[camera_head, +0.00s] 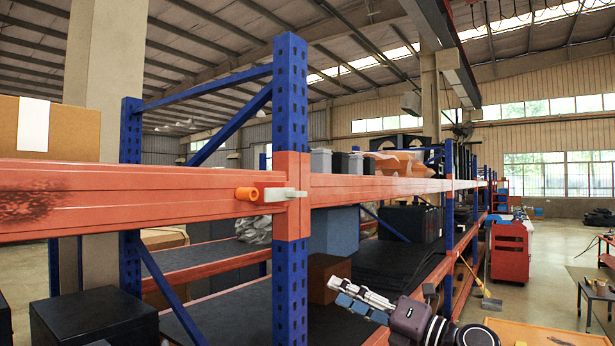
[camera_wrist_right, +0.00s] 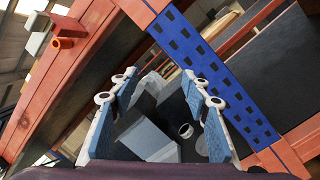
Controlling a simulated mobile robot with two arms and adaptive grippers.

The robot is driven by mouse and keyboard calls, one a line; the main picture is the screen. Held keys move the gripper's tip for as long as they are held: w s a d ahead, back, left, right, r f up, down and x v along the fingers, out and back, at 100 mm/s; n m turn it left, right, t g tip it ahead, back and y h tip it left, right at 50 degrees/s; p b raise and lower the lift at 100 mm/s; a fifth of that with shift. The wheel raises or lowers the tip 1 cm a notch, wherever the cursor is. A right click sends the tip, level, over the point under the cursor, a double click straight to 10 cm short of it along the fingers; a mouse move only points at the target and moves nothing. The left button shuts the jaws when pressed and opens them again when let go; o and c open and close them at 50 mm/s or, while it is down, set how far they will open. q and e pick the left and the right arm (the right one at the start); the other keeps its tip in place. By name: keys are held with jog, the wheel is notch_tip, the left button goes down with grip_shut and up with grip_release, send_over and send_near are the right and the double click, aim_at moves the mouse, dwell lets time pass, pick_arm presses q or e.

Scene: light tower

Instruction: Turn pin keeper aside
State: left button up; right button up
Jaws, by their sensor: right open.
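The pale pin keeper (camera_head: 283,195) sits on the orange beam joint at the blue upright and lies roughly level. An orange pin (camera_head: 247,193) sticks out at its left end, against the beam. The pin also shows at the upper left of the right wrist view (camera_wrist_right: 62,43); the keeper is hard to make out there. My right gripper (camera_head: 338,293) is below and to the right of the keeper, clear of it. In the wrist view its blue-padded fingers (camera_wrist_right: 160,82) are spread apart with nothing held between them. My left gripper is not in view.
The blue upright (camera_head: 290,110) stands between my right gripper and the left beam (camera_head: 120,195). A second orange beam (camera_head: 380,187) runs away to the right. Dark boxes (camera_head: 95,318) lie on the lower shelf. The space in front of the keeper looks clear.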

jog(key=s+a+r+n+g+p, duration=0.1)
jog(key=s+r+n, duration=0.2)
jog(key=r, duration=0.4)
jog(key=s+a+r+n+g+p, duration=0.1)
jog(key=s+r+n, duration=0.2)
jog(key=r, duration=0.4)
jog(key=n+h+p, duration=0.1)
jog(key=n+p, duration=0.1)
jog(key=n, duration=0.2)
send_near(302, 194)
jog(key=a, duration=0.2)
jog(key=p+x, duration=0.1)
jog(key=x, duration=0.1)
jog(key=p+x, duration=0.1)
jog(key=x, duration=0.1)
jog(key=w+p+x, duration=0.1)
jog(key=x, duration=0.1)
jog(key=shift+w+d, duration=0.1)
jog(key=shift+w, duration=0.05)
jog(key=shift+w+a, duration=0.15)
jog(key=shift+a, duration=0.1)
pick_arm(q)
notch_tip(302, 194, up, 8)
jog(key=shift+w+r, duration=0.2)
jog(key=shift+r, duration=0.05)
pick_arm(e)
jog(key=shift+f, duration=0.1)
jog(key=shift+d, duration=0.1)
jog(key=shift+c, duration=0.4)
grip_shut()
